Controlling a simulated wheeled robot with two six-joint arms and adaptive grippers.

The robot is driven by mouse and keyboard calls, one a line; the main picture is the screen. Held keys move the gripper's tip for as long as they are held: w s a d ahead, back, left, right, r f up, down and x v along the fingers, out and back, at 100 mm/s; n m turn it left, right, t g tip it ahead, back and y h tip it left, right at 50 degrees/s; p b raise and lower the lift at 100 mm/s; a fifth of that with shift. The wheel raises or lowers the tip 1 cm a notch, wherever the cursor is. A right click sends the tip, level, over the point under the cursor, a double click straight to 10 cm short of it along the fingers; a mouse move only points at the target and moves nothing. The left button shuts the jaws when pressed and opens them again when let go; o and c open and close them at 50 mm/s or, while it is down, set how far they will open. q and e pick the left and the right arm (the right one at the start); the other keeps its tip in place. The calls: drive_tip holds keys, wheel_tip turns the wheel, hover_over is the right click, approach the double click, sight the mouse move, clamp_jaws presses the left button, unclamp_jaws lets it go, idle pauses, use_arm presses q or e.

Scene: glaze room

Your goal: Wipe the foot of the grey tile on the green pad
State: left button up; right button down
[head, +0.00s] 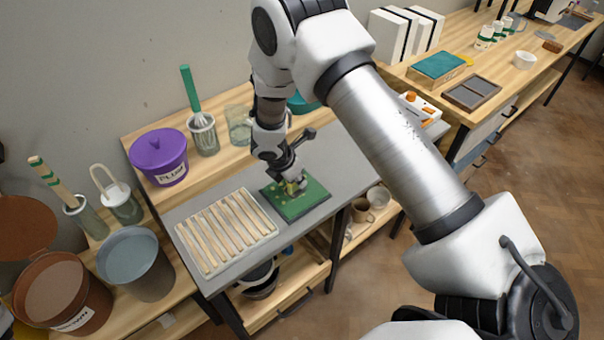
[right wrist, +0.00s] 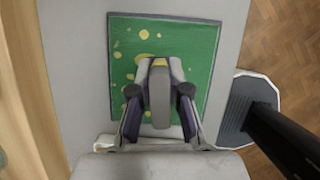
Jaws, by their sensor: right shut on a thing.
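The green pad (head: 312,207) lies flat on the grey bench top and carries several yellow smears. It also fills the middle of the right wrist view (right wrist: 195,45). My right gripper (head: 293,182) is over the pad, pointing down. In the right wrist view its two fingers (right wrist: 160,95) are closed on the grey tile (right wrist: 160,112), which is seen from above over the pad. A yellow patch shows at the tile's far end. The gripper hides the tile's foot, so I cannot tell whether it touches the pad. My left gripper is not in view.
A slatted wooden rack (head: 226,232) lies left of the pad on the grey bench top (head: 345,165). A purple bucket (head: 160,160), a jar with a whisk (head: 203,133) and a glass jar (head: 238,125) stand behind. Cups (head: 362,211) sit on a lower shelf. Bare bench lies right of the pad.

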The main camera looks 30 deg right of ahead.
drive_tip(key=shift+a, duration=0.1)
drive_tip(key=shift+a+p, duration=0.3)
drive_tip(key=shift+a, duration=0.5)
drive_tip(key=shift+s+a+f, duration=0.1)
drive_tip(key=shift+s+a, duration=0.05)
drive_tip(key=shift+a, duration=0.3)
wheel_tip(320, 180, up, 8)
drive_tip(key=p, duration=0.7)
